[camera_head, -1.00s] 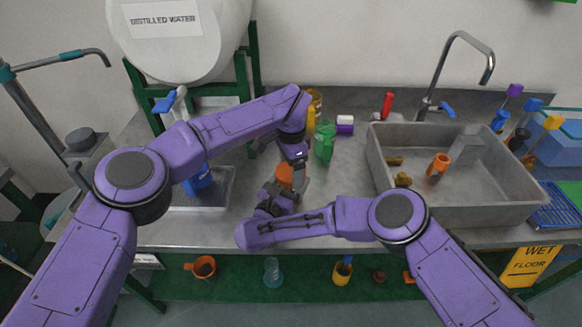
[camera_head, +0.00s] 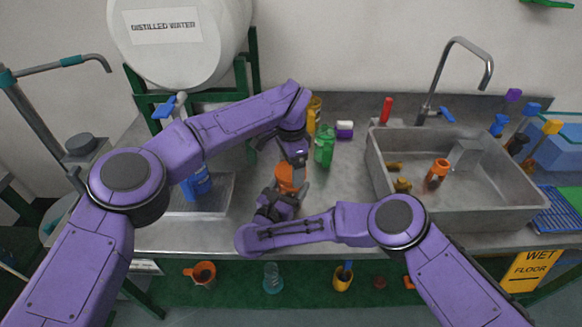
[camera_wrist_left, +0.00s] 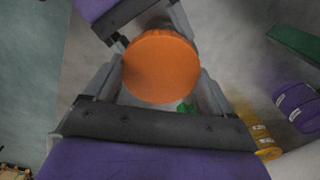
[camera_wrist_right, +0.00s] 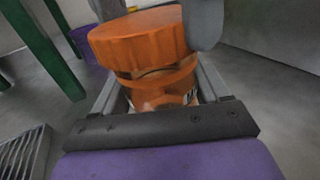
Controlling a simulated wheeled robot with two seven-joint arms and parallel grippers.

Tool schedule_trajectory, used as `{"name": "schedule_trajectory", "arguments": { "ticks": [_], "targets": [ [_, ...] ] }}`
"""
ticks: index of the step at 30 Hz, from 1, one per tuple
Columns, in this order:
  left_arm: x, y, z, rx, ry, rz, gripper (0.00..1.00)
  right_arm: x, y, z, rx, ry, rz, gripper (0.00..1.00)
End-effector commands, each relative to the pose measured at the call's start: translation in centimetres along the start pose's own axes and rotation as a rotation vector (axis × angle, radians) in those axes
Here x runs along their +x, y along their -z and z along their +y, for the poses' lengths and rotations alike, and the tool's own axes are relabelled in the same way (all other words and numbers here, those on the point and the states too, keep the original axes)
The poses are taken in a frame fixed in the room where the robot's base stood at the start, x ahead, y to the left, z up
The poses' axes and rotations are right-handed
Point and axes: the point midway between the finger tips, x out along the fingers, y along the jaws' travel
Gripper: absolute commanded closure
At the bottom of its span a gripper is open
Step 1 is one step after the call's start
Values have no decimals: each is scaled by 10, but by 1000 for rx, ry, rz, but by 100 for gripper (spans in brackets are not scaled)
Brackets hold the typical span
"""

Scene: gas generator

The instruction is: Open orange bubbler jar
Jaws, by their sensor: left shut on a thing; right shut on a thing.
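The orange bubbler jar stands between my two grippers over the counter, mostly hidden by them in the head view. Its ribbed orange lid (camera_wrist_right: 140,38) is on top of the orange jar body (camera_wrist_right: 160,88) in the right wrist view. I cannot tell if the lid is loose. My left gripper (camera_head: 291,168) is shut on the lid from above; the round lid top (camera_wrist_left: 161,66) fills the space between its fingers in the left wrist view. My right gripper (camera_head: 284,192) is shut on the jar body below the lid.
The grey sink (camera_head: 455,205) at right holds an orange container (camera_head: 437,172). Green (camera_head: 324,148) and yellow (camera_head: 311,122) bottles and a purple-and-white one (camera_head: 344,130) stand behind the grippers. The counter between bottles and sink is clear.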

Motion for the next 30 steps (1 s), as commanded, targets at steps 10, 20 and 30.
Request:
{"name": "schedule_trajectory", "arguments": {
  "ticks": [10,20,30],
  "targets": [
    [-38,0,0,0,2,1,53,-1,1,0,-1,-1,2,100],
    [-40,0,0,0,0,0,53,-1,1,0,-1,-1,2,0],
    [-32,0,0,0,0,0,53,-22,2,2,0,-7,-1,0]
  ]
}}
